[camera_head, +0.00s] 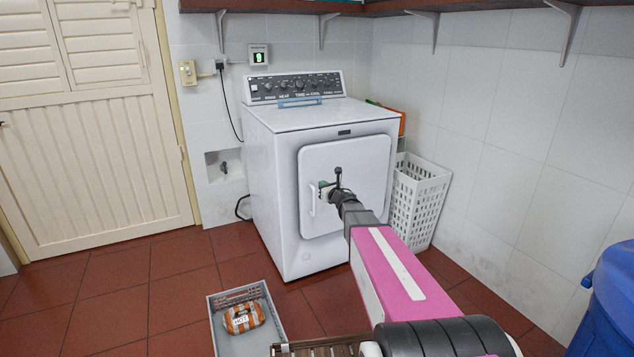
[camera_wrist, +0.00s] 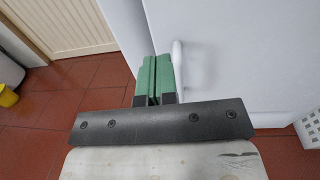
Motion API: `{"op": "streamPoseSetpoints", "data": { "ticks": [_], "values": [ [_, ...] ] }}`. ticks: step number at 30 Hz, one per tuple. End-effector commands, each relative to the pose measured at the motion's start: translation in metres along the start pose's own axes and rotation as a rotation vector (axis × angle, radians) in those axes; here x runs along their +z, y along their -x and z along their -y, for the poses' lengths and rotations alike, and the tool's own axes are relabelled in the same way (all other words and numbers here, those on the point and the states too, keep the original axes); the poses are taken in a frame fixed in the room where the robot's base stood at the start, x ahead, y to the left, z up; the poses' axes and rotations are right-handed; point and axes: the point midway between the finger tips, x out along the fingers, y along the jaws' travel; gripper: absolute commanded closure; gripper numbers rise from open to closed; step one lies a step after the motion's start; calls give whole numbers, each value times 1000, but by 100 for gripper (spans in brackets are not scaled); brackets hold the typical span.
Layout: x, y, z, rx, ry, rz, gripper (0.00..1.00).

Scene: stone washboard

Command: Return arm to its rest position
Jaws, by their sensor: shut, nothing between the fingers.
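My gripper (camera_head: 326,190) is at the end of my extended pink arm, in front of the washing machine's (camera_head: 270,190) closed square door (camera_head: 350,175). In the wrist view the two green fingers of my gripper (camera_wrist: 154,75) are together with nothing between them. The white door handle (camera_wrist: 178,62) is just to the right of the fingers in that view. It also shows beside the gripper in the head view (camera_head: 312,200). I cannot tell whether the fingers touch the handle.
A grey crate (camera_head: 213,318) with an orange striped package (camera_head: 244,317) sits on the red tiled floor. A white basket (camera_head: 418,205) stands right of the machine, and a blue bin (camera_head: 612,300) is at the right edge. A shelf is overhead. Floor at left is clear.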

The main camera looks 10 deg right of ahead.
Motion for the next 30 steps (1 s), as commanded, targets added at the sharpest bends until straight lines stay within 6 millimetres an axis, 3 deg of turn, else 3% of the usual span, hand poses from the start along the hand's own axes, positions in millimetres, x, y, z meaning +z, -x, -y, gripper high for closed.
{"op": "streamPoseSetpoints", "data": {
  "ticks": [5, 8, 14, 19, 25, 30],
  "values": [
    [-2, 17, 2, -42, -70, -11, 100],
    [-6, 27, 7, -129, -223, -27, 100],
    [-28, 68, 22, -427, -739, -50, 100],
    [-60, 119, 20, -740, -1246, -28, 100],
    [-103, 190, -7, -1170, -1803, 58, 100],
    [-132, 254, -53, -1607, -2178, 185, 100]
  ]
}}
